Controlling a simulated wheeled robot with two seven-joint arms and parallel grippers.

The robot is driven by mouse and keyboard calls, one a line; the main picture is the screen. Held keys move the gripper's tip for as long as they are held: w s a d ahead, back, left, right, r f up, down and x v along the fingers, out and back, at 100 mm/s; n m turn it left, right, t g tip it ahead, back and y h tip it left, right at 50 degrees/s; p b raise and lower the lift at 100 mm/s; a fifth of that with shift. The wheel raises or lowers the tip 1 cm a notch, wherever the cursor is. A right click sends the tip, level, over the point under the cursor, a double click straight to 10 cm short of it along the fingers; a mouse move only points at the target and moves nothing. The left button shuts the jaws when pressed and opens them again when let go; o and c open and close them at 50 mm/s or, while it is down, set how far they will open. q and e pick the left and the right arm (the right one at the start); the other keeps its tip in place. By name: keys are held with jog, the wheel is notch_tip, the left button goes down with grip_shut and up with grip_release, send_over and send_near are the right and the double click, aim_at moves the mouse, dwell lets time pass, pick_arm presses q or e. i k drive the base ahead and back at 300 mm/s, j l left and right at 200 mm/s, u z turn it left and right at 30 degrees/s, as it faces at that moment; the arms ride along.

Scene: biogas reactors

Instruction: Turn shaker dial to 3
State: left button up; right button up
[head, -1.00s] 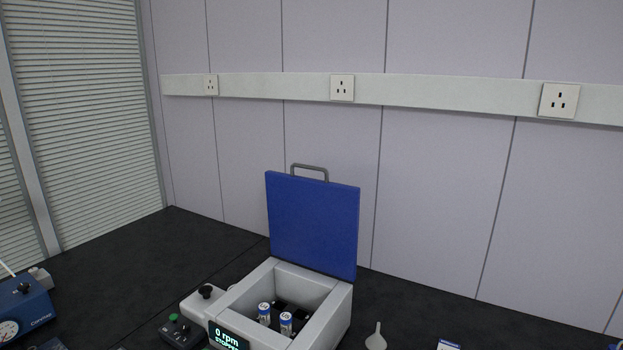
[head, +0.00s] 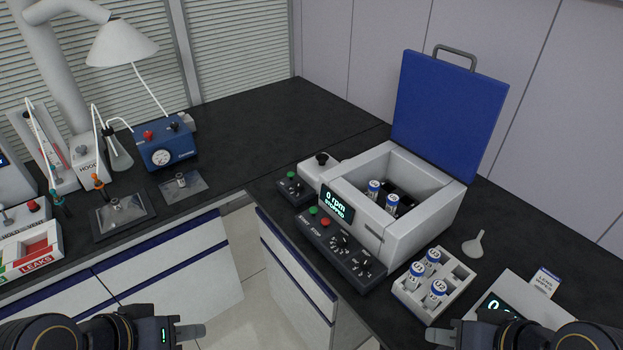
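The shaker (head: 430,210) is a white box with its blue lid (head: 450,115) standing open. Its display (head: 338,204) reads "0 rpm STOPPED". Two capped vials (head: 374,190) stand inside. A dark control panel (head: 338,256) in front carries a green button, a red button and two black dials, one nearer the buttons (head: 341,242) and one at the right end (head: 365,264). The dial markings are too small to read. My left gripper (head: 190,332) is low at the left, far from the panel. My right gripper (head: 440,337) is low, below the vial rack. Whether either is open is unclear.
A white rack (head: 445,290) with several vials stands right of the panel, close to it. A funnel (head: 475,243) and a device with a display (head: 520,300) lie further right. A blue pump (head: 165,145), flask and leaks tray (head: 32,252) occupy the left bench.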

aim_at(299, 185)
jog(key=i+j, duration=1)
